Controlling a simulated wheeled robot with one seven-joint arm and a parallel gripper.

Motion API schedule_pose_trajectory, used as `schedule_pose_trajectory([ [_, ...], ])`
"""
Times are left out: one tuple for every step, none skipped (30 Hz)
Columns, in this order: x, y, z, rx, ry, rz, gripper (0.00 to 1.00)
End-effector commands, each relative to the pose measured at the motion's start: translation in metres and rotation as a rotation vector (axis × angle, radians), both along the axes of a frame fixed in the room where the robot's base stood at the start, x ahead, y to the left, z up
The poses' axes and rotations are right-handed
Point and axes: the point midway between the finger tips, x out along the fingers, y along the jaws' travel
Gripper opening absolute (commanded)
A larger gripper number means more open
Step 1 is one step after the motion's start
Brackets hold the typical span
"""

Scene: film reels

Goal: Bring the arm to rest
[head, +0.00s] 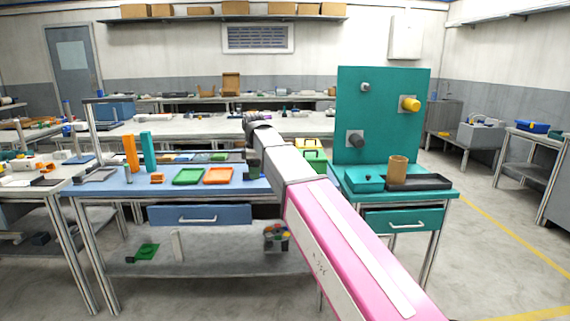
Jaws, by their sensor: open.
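My arm reaches from the bottom right, pink then grey, up to a raised bend near the middle of the head view. My gripper (254,172) hangs below that bend, small and dark, over the right end of the blue table (140,185). It looks open, with nothing seen between its fingers. The fingertips are too small to show whether they touch anything. My forearm hides the gap between the blue table and the teal table, and part of what lies there.
The teal table (448,194) at right bears an upright teal panel (385,95) with pegs, a brown cup (398,170) and a dark tray (435,182). Green (188,176) and orange (218,175) trays and orange and teal upright blocks stand on the blue table. Floor at right is clear.

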Motion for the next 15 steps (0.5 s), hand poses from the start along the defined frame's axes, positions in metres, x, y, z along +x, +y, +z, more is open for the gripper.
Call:
schedule_pose_trajectory([
  [-0.001,-0.005,-0.006,-0.001,0.001,-0.016,0.55],
  [-0.002,-0.008,-0.011,-0.001,0.002,-0.03,0.55],
  [-0.002,-0.012,-0.016,-0.001,0.001,-0.049,0.55],
  [-0.002,-0.015,-0.02,0.0,0.001,-0.062,0.55],
  [-0.002,-0.019,-0.026,-0.001,0.001,-0.08,0.55],
  [-0.003,-0.024,-0.033,-0.001,0.002,-0.102,0.55],
  [-0.003,-0.028,-0.038,-0.001,0.002,-0.12,0.55],
  [-0.004,-0.032,-0.044,-0.001,0.001,-0.14,0.55],
  [-0.004,-0.037,-0.052,-0.001,0.001,-0.166,0.55],
  [-0.005,-0.043,-0.059,-0.001,0.002,-0.188,0.55],
  [-0.006,-0.048,-0.065,-0.001,0.002,-0.212,0.55],
  [-0.007,-0.056,-0.076,-0.001,0.001,-0.247,0.55],
  [-0.009,-0.062,-0.084,-0.001,0.002,-0.274,0.55],
  [-0.011,-0.069,-0.093,-0.002,0.003,-0.306,0.55],
  [-0.014,-0.08,-0.106,-0.001,0.002,-0.353,0.55],
])
